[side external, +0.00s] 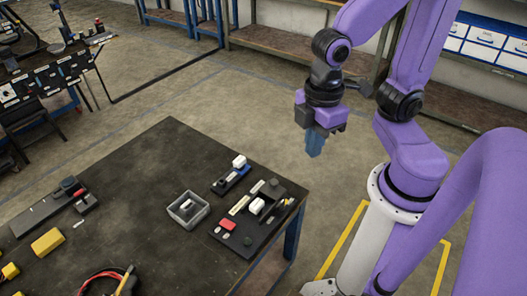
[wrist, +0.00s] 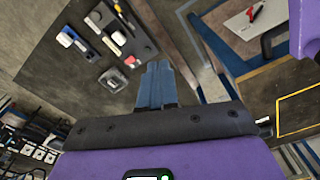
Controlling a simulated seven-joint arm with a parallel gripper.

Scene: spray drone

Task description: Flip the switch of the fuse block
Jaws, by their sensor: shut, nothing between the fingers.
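A dark board (side external: 225,236) near the table's right corner carries a red block, pale strips, a white piece and a black block; it also shows in the wrist view (wrist: 146,44). A small blue-and-black block with a white top (side external: 231,178) lies just behind it and also shows in the wrist view (wrist: 76,41). I cannot tell for sure which part is the fuse block, and its switch is too small to make out. My gripper (side external: 314,153), with blue fingers, is shut and empty. It hangs in the air beyond the table's right edge, apart from everything; its fingers show in the wrist view (wrist: 156,68).
A dark strip with parts (side external: 45,212), a yellow box (side external: 48,242) and red cables (side external: 103,277) lie farther left. The table's back middle is bare.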

